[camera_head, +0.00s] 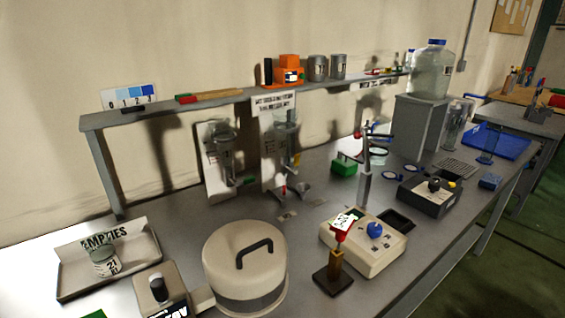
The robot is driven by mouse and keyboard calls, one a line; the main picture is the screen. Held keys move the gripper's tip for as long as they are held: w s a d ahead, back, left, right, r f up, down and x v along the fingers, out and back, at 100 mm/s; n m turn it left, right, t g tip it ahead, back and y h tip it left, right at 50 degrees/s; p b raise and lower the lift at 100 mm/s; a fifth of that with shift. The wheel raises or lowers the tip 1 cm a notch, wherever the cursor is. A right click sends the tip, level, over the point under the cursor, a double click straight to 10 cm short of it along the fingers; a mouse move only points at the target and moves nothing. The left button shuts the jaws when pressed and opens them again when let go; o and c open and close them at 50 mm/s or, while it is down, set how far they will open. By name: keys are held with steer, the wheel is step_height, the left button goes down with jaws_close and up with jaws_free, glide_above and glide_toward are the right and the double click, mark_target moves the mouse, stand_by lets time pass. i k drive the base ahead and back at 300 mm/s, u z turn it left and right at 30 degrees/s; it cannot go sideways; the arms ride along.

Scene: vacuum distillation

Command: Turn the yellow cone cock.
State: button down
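A small yellow piece (452,184) shows on the right side of a dark box (428,204) at the right of the bench, beside a black knob (434,185). It may be the yellow cone cock, but it is too small to tell its shape or its turn. A yellow-brown post (336,263) on a dark base stands nearer the front, with a red top and a white tag (345,221). I cannot tell whether it has a cock. My gripper and arm are not in view.
A beige box (360,257) with a blue knob (375,230) stands behind the post. A round lidded pot (245,262) stands left of it. Two glass vessels hang at the wall under a shelf (220,104). A large bottle (432,72) stands on a grey block.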

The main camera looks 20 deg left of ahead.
mark_target(297, 157)
steer(key=u, duration=2.15)
steer(key=k, duration=0.7)
steer(key=z, duration=1)
steer(key=i, duration=1)
steer(key=z, duration=0.05)
